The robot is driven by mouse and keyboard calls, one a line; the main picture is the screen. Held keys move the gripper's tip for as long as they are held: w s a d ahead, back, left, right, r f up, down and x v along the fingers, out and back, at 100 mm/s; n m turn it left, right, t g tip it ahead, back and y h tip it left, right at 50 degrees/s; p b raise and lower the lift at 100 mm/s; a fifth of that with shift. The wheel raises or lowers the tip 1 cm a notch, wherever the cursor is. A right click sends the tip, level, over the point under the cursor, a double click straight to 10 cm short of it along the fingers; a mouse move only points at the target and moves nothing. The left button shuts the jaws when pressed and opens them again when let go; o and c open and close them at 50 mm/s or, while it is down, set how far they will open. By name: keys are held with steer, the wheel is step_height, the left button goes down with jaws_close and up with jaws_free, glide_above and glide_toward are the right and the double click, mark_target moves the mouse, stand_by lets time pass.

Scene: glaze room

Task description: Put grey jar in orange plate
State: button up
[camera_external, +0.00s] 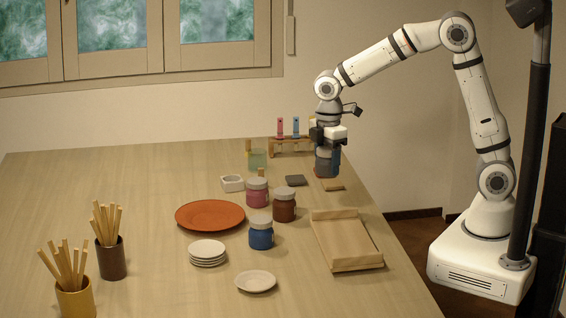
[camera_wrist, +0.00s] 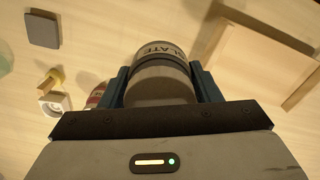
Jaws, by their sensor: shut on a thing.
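My gripper (camera_external: 328,150) is at the back right of the table, pointing down and shut on the grey jar (camera_external: 326,168). In the wrist view the grey jar (camera_wrist: 160,82) sits between the two blue fingers of my gripper (camera_wrist: 163,90), with "SLATE" on its label. The jar looks upright; I cannot tell for sure whether its base is clear of the table. The round orange plate (camera_external: 210,215) lies empty on the table, to the left and nearer the camera. It does not show in the wrist view.

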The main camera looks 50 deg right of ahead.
steer(key=w+a+n, duration=0.2)
steer(key=w, duration=0.1)
steer(key=w+a+r+n, duration=0.1)
steer(key=w+a+n, duration=0.1)
steer(key=w+a, duration=0.1)
steer(key=w+a+r+n+p, duration=0.1)
steer(key=w+a+n, duration=0.1)
steer(key=w+a, duration=0.1)
steer(key=shift+w+a+r+n, duration=0.1)
steer(key=shift+w+a+n, duration=0.15)
steer(key=shift+w+n, duration=0.2)
steer(key=w+a+n+p, duration=0.1)
steer(key=w+a+n, duration=0.6)
steer(key=a+n, duration=0.25)
steer(key=p, duration=0.2)
glide_above(232, 217)
step_height(232, 217, down, 10)
steer(key=shift+f, duration=0.1)
steer(key=shift+f+b, duration=0.3)
steer(key=shift+f, duration=0.25)
steer(key=o, duration=1.1)
steer(key=shift+r, duration=0.1)
